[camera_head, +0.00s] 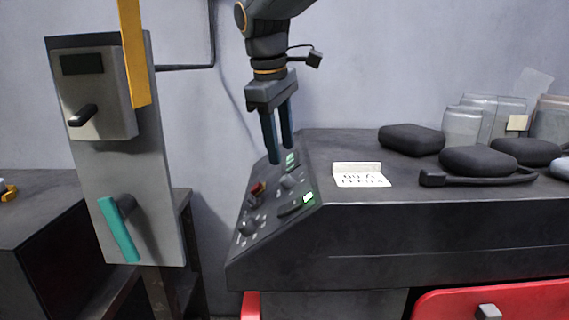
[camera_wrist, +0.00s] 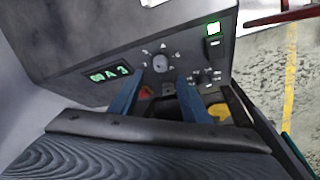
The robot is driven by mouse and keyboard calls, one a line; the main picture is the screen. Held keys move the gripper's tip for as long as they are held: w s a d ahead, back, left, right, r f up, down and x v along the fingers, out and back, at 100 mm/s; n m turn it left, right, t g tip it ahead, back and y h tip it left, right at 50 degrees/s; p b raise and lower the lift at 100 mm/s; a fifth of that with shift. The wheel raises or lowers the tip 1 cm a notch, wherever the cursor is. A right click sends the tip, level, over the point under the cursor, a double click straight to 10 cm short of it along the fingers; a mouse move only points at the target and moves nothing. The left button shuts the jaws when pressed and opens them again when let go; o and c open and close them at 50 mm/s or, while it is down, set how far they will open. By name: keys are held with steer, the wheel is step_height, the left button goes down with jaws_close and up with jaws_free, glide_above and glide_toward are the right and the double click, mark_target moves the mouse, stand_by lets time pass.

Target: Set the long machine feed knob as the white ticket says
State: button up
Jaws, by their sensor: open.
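The long machine (camera_head: 420,230) has a sloped control panel at its left end. A round knob with tick marks (camera_wrist: 160,62) sits beside a green display (camera_wrist: 108,73) in the wrist view; the display seems to read "00 A 3". In the head view this knob (camera_head: 290,181) is small, below the display (camera_head: 291,158). Another knob (camera_head: 249,227) is lower on the panel. The white ticket (camera_head: 361,176) stands on the machine top; its black print is too small to read surely. My gripper (camera_head: 280,152) is open and empty above the panel, its fingertips near the ticked knob.
A red control (camera_head: 257,188) and a green-lit switch (camera_head: 308,198) share the panel. Dark rounded pads (camera_head: 411,140) and clear jars (camera_head: 462,126) stand on the machine to the right. A grey upright box (camera_head: 140,190) with a teal lever (camera_head: 118,229) stands at left.

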mark_target(285, 178)
steer(key=shift+p+x, duration=0.35)
steer(key=shift+x, duration=3.55)
steer(key=c, duration=1)
steer(key=shift+c, duration=0.2)
steer(key=m, duration=0.1)
steer(key=m+t+b, duration=0.1)
steer(key=shift+s+a+f+m+t+h, duration=0.2)
steer(key=shift+m+t+h, duration=0.1)
steer(key=shift+m+h, duration=0.1)
steer(key=shift+s+m+t+h+b, duration=0.1)
steer(key=shift+m+t+h+b, duration=0.5)
steer(key=shift+m+b, duration=0.8)
